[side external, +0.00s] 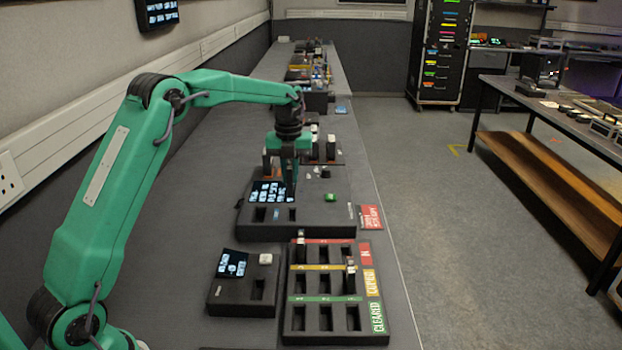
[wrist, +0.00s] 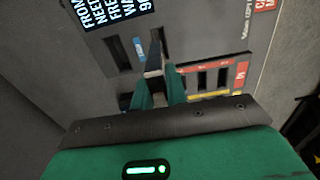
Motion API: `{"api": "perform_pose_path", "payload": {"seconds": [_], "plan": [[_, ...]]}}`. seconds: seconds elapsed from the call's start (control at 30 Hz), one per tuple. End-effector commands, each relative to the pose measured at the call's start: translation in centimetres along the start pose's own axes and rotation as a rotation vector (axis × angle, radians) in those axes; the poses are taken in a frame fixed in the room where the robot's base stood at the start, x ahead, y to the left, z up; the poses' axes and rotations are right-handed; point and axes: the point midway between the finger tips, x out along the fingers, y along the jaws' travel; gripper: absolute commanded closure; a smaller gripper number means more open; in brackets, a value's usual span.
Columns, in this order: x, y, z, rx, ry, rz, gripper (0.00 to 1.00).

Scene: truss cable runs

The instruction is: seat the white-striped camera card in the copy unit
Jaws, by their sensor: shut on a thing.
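My gripper (wrist: 153,88) is shut on a dark card (wrist: 154,60) in the wrist view. In the side view my gripper (side external: 289,184) is just behind and above the slots, beside the screen, and hides the card. In the wrist view the unit's slot (wrist: 117,54) looks empty. I cannot tell whether the card touches the unit.
A card tray (side external: 337,325) with red, yellow and green rows stands in front, holding a card (side external: 301,249) and another card (side external: 350,279). A smaller unit (side external: 230,302) with a screen is left of it. A green knob (side external: 330,197) sits on the copy unit.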

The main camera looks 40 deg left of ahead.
Motion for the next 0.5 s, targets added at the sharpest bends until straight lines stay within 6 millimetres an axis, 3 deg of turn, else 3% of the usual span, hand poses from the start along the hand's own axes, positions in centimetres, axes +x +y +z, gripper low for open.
{"api": "perform_pose_path", "payload": {"seconds": [0.5], "plan": [[3.1, 0.0, -0.1, 0.0, 0.002, 0.001, 1.0]]}}
